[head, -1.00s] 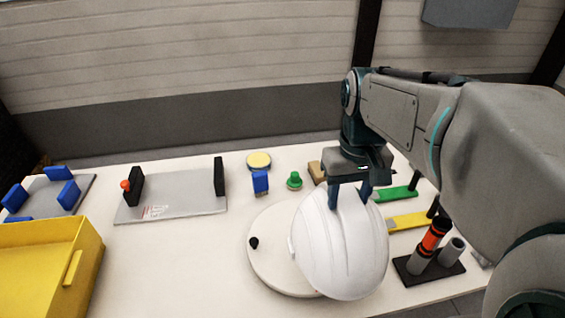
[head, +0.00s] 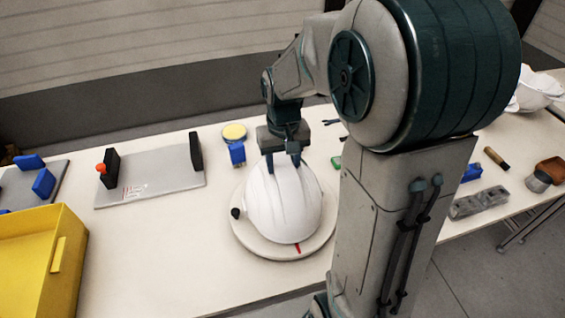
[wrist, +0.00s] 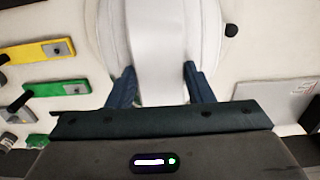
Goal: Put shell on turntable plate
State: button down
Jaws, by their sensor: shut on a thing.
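The white helmet shell (head: 283,208) is over the round turntable plate (head: 248,240) in the head view, with the plate's rim showing around it. The plate has a black knob (head: 236,213) at its left and a red mark (head: 298,248) at its front. My gripper (head: 283,168) points down at the shell's top and is shut on its central ridge. In the wrist view the shell (wrist: 160,45) lies between the two fingers (wrist: 157,85). The shell's underside is hidden, so I cannot tell whether it touches the plate.
A yellow bin (head: 40,260) stands at the left. A grey fixture plate (head: 150,185) with black uprights lies behind it. A blue block (head: 237,153) and a yellow-topped disc (head: 234,132) sit behind the turntable. Green (wrist: 60,90) and yellow (wrist: 35,50) tools show in the wrist view.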

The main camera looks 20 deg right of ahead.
jog(key=shift+f, duration=0.85)
jog(key=shift+f, duration=0.25)
jog(key=c, duration=0.7)
grip_release()
jog(key=shift+r, duration=0.1)
notch_tip(320, 180, up, 11)
jog(key=s+t, duration=0.1)
jog(key=s, duration=0.3)
jog(key=s+f+t, duration=0.1)
jog(key=s, duration=0.4)
jog(key=s+f+t, duration=0.1)
jog(key=s, duration=0.4)
jog(key=shift+s+f, duration=0.2)
jog(key=shift+f, duration=0.05)
